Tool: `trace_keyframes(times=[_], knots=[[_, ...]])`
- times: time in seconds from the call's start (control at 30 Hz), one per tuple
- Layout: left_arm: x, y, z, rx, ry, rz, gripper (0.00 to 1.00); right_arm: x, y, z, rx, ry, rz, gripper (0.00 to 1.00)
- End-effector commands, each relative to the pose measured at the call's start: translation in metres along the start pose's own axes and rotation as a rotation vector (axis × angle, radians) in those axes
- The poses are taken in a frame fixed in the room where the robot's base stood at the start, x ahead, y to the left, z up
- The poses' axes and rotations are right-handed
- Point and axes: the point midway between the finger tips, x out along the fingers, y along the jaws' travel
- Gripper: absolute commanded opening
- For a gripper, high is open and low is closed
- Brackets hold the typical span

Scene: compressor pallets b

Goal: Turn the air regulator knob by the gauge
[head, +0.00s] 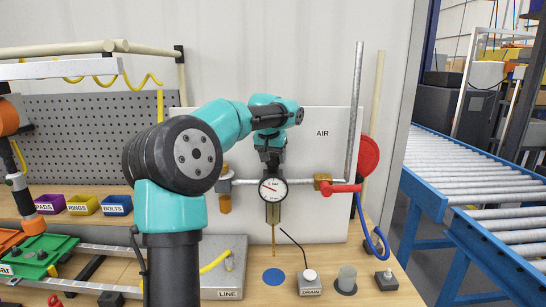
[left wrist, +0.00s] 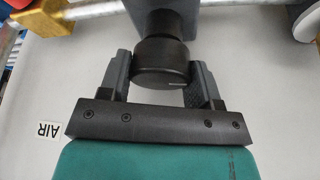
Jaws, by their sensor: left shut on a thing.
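The round white gauge (head: 273,189) with a red needle is on the pipe in front of the white AIR board (head: 318,185). My left gripper (head: 271,166) is just above the gauge in the head view. In the left wrist view the black regulator knob (left wrist: 163,62) sits between the two fingers of the left gripper (left wrist: 163,76), which are shut on its sides. A pale mark shows on the knob's edge. In the head view the gripper hides the knob. My right gripper is in neither view.
A red valve handle (head: 342,188) with a brass body (head: 322,182) is right of the gauge. A red disc (head: 368,155), a vertical pipe (head: 355,110) and a blue hose (head: 370,240) stand further right. A DRAIN button (head: 310,277) is on the bench below.

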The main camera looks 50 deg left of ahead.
Motion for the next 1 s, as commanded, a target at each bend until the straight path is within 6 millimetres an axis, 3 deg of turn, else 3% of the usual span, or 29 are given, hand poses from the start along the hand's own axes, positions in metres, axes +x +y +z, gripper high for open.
trace_keyframes(times=[0.4, 0.9, 0.93, 1.0], knots=[[-0.0003, -0.0007, -0.0002, 0.209, 0.000, 0.087, 0.34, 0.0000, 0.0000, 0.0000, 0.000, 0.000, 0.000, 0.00], [-0.0002, -0.0003, 0.0000, 0.235, 0.000, 0.098, 0.34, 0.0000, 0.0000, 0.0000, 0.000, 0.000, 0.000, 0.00], [-0.0002, -0.0004, -0.0001, 0.235, 0.000, 0.098, 0.60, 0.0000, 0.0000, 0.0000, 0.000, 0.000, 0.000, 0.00], [-0.0002, -0.0003, -0.0001, 0.235, 0.000, 0.098, 0.67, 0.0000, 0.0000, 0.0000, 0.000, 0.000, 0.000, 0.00]])
